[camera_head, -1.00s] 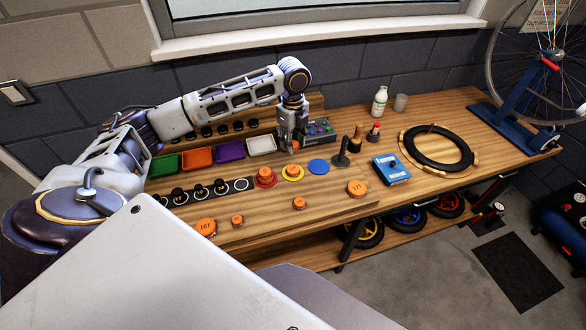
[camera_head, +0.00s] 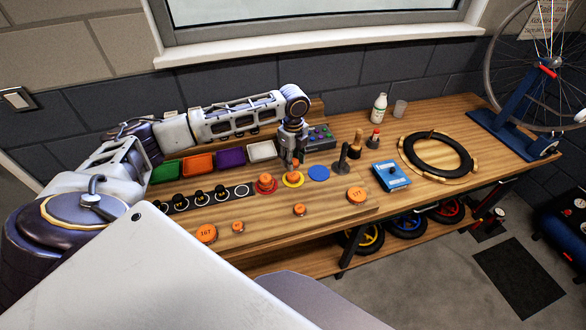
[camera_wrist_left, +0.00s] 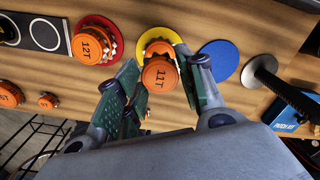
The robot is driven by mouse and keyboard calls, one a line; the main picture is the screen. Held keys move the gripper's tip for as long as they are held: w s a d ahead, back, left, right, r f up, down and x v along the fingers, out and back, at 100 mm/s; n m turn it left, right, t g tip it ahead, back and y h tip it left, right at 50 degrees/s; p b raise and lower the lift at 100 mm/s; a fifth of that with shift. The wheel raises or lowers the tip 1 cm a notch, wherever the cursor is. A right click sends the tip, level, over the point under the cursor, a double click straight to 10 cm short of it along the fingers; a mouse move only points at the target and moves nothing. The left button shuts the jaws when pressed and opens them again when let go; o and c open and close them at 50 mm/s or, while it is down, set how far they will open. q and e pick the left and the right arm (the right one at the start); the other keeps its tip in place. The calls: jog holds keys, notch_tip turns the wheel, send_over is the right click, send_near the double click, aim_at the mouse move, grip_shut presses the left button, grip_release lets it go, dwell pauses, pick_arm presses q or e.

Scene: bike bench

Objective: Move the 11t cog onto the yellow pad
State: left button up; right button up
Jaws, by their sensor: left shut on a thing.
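The 11t cog (camera_wrist_left: 160,75) has an orange top marked 11T and sits between the fingers of my left gripper (camera_wrist_left: 158,92). In the head view my left gripper (camera_head: 290,162) is shut on it, low over the yellow pad (camera_head: 285,184). The yellow pad also shows in the wrist view (camera_wrist_left: 143,37), partly covered. Another orange piece (camera_wrist_left: 158,48) is on the pad, directly behind the 11t cog in the wrist view. I cannot tell whether the two touch. My right gripper is not in view.
A red pad beside it carries the orange 12T piece (camera_wrist_left: 90,46). A blue pad (camera_head: 319,173) on the other side is bare. A black post stand (camera_head: 342,160) is right of that. Orange pieces marked 16T (camera_head: 205,233) and 17T (camera_head: 356,195) lie towards the front. Coloured trays (camera_head: 230,157) stand behind.

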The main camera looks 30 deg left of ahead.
aim_at(293, 174)
pick_arm(q)
jog(key=shift+f, duration=2.35)
jog(key=shift+f+p, duration=0.1)
jog(key=shift+p, duration=0.2)
jog(key=o, duration=1)
jog(key=shift+r+b, duration=0.75)
jog(key=shift+r, duration=5.35)
jog(key=shift+s, duration=0.1)
